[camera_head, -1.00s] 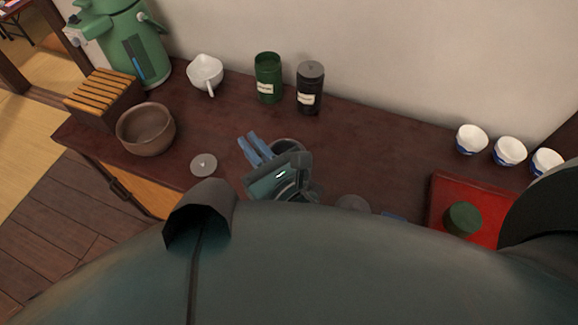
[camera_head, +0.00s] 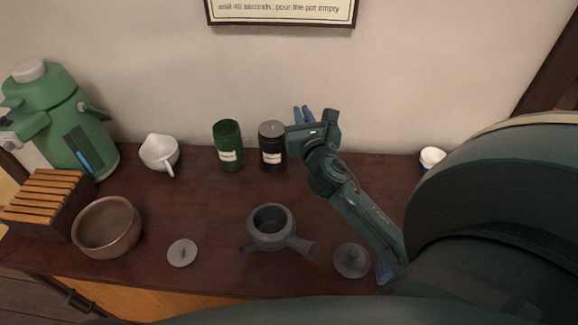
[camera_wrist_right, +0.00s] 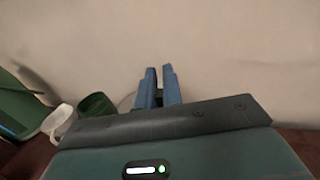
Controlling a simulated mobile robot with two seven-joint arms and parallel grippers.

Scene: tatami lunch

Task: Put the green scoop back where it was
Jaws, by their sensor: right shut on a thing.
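My right gripper (camera_head: 304,115) is raised near the wall, above and right of the black canister, with its blue fingers close together. It also shows in the right wrist view (camera_wrist_right: 160,85), fingers pointing toward the wall. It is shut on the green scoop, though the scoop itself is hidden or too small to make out. A green canister (camera_head: 228,150) with a pale label stands at the back, seemingly open on top. It shows lower left of the fingers in the right wrist view (camera_wrist_right: 95,106). My left gripper is not in view.
A black canister (camera_head: 271,150) with a grey lid stands beside the green one. A white pitcher (camera_head: 158,153), green pump pot (camera_head: 70,130), brown bowl (camera_head: 107,228), grey teapot (camera_head: 270,236), grey lids (camera_head: 182,253) and a white cup (camera_head: 431,159) stand around. My right arm hides the table's right side.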

